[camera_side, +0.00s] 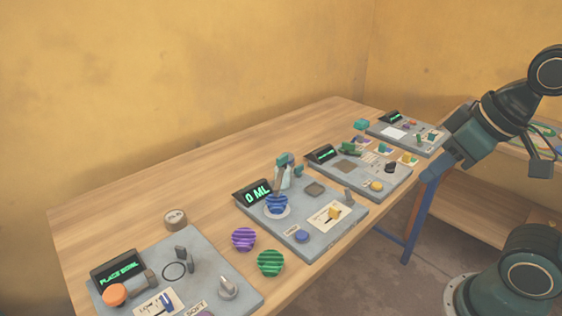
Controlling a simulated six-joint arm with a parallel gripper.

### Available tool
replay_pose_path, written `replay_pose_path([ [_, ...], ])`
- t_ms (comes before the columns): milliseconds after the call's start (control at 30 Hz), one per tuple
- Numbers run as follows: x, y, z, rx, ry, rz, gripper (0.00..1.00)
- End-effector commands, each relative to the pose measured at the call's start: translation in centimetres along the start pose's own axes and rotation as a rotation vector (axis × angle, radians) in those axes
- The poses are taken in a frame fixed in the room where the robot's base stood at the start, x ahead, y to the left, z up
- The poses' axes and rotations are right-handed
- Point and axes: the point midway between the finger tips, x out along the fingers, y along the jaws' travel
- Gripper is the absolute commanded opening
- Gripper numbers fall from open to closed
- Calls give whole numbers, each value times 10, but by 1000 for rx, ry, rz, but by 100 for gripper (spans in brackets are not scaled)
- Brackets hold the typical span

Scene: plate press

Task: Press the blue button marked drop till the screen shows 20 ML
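The middle panel (322,258) is a grey plate on the wooden table. Its black screen (257,194) reads 0 ML in green. A round blue button (302,236) sits near the panel's front edge, beside a small label too small to read. A blue striped bowl (276,205) stands on a pale round base below a grey-green dispenser (285,172). My gripper (436,170) is at the right, beyond the table's right edge and well away from the button. Its fingers are too unclear to tell open from shut.
A purple striped bowl (243,239) and a green striped bowl (270,262) lie left of the middle panel. A panel reading PLACE BOWL (118,268) is at front left. Further panels (360,172) stand behind. The table's left back (130,185) is clear.

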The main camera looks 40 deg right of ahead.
Motion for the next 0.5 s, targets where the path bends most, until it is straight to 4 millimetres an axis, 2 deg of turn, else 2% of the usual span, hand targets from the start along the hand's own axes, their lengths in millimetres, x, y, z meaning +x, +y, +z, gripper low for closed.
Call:
replay_pose_path([
  [33,0,0,0,0,0,0,13],
  [100,0,0,0,0,0,0,0],
  [500,0,0,0,0,0,0,0],
])
